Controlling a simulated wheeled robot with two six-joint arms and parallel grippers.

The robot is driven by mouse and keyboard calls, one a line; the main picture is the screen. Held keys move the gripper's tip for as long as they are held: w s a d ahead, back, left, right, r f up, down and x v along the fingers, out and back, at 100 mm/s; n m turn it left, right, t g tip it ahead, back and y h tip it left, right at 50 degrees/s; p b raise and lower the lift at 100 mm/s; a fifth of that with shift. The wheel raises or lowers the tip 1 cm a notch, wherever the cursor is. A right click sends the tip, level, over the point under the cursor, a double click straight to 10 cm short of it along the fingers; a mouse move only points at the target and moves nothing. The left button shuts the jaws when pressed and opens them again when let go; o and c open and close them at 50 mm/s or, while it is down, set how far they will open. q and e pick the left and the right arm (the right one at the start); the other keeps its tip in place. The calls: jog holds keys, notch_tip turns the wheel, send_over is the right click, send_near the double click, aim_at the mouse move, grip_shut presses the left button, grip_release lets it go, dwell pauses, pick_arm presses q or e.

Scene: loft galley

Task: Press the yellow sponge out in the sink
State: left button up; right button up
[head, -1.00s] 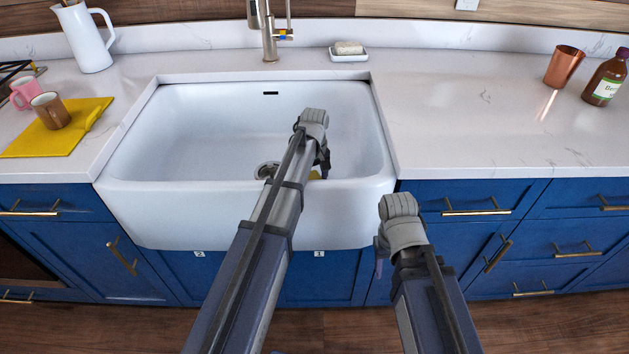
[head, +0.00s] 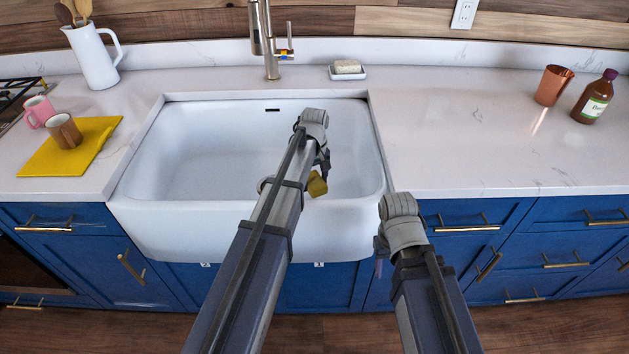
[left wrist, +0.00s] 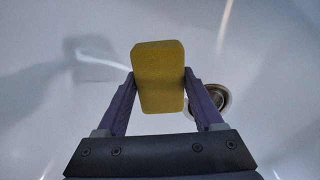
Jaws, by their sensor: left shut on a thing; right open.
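The yellow sponge (left wrist: 158,80) is between the two fingers of my left gripper (left wrist: 160,88), which is shut on it. In the head view the sponge (head: 317,184) shows just below my left gripper (head: 320,172), inside the white sink (head: 210,230) near its front wall. In the left wrist view the sink's floor is behind the sponge, with the drain (left wrist: 212,100) just right of it. I cannot tell how far above the floor the sponge is. My right gripper (head: 382,250) is in front of the cabinets, right of the sink, and open; its fingers are mostly hidden.
A faucet (head: 270,45) stands behind the sink, with a soap dish (head: 348,75) right of it. A copper cup (head: 552,86) and a bottle (head: 595,98) stand far right. The right counter's middle is clear.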

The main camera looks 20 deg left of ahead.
pick_arm(q)
jog(key=shift+r+p, duration=1.35)
jog(key=shift+r, duration=0.3)
jog(key=shift+f, duration=0.2)
notch_tip(320, 180, down, 9)
jog(key=b, duration=0.9)
jog(key=shift+r, duration=0.2)
jog(key=shift+s+f+b, duration=0.1)
jog(key=shift+f+b, duration=0.45)
jog(key=shift+b, duration=0.05)
dwell(2.0)
notch_tip(320, 180, up, 10)
jog(key=p, duration=1)
dwell(0.6)
